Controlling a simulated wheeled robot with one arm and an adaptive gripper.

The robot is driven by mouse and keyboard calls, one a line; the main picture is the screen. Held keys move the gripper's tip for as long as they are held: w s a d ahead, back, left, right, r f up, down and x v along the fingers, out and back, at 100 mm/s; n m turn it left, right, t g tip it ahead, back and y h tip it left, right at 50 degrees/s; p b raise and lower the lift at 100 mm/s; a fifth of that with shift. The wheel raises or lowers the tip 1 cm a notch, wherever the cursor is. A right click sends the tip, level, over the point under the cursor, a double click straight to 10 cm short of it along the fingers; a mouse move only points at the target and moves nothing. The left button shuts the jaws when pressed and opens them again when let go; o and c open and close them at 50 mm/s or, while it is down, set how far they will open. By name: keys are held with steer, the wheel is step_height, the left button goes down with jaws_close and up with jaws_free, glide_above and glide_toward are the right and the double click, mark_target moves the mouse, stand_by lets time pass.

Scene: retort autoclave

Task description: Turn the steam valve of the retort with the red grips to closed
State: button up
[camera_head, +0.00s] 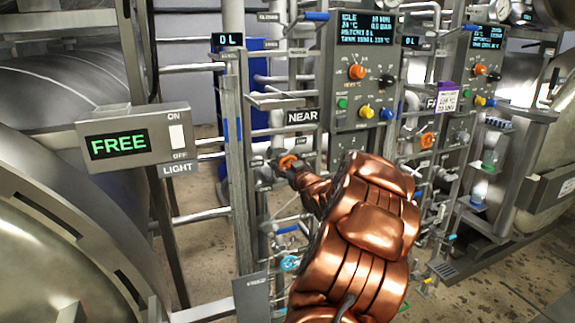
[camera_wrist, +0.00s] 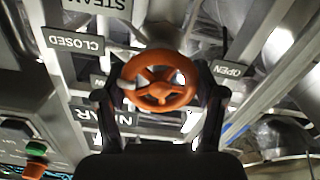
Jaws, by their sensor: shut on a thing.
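An orange handwheel valve (camera_head: 287,162) stands on the near pipe frame in the head view, just below the NEAR sign (camera_head: 303,117). In the wrist view, which is upside down, the handwheel (camera_wrist: 160,80) is centred between the dark fingers of my gripper (camera_wrist: 160,98). The gripper is shut on the wheel's rim, one finger at each side. A CLOSED label (camera_wrist: 74,41) is at the upper left, an OPEN label (camera_wrist: 232,70) at the right, and part of a STEAM label (camera_wrist: 97,4) at the top. In the head view my copper-coloured arm hides much of my gripper (camera_head: 293,172). I cannot make out red grips.
A control panel (camera_head: 365,75) with coloured knobs stands above the valve. A second orange handwheel (camera_head: 427,140) and panel (camera_head: 487,65) are farther right. A FREE light box (camera_head: 125,143) is at the left. Pipes and uprights crowd the valve. Bare floor (camera_head: 200,245) shows behind the frame.

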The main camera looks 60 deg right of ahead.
steer(key=shift+f, duration=0.15)
steer(key=o, duration=1.1)
steer(key=shift+o, duration=0.2)
steer(key=v, duration=1.2)
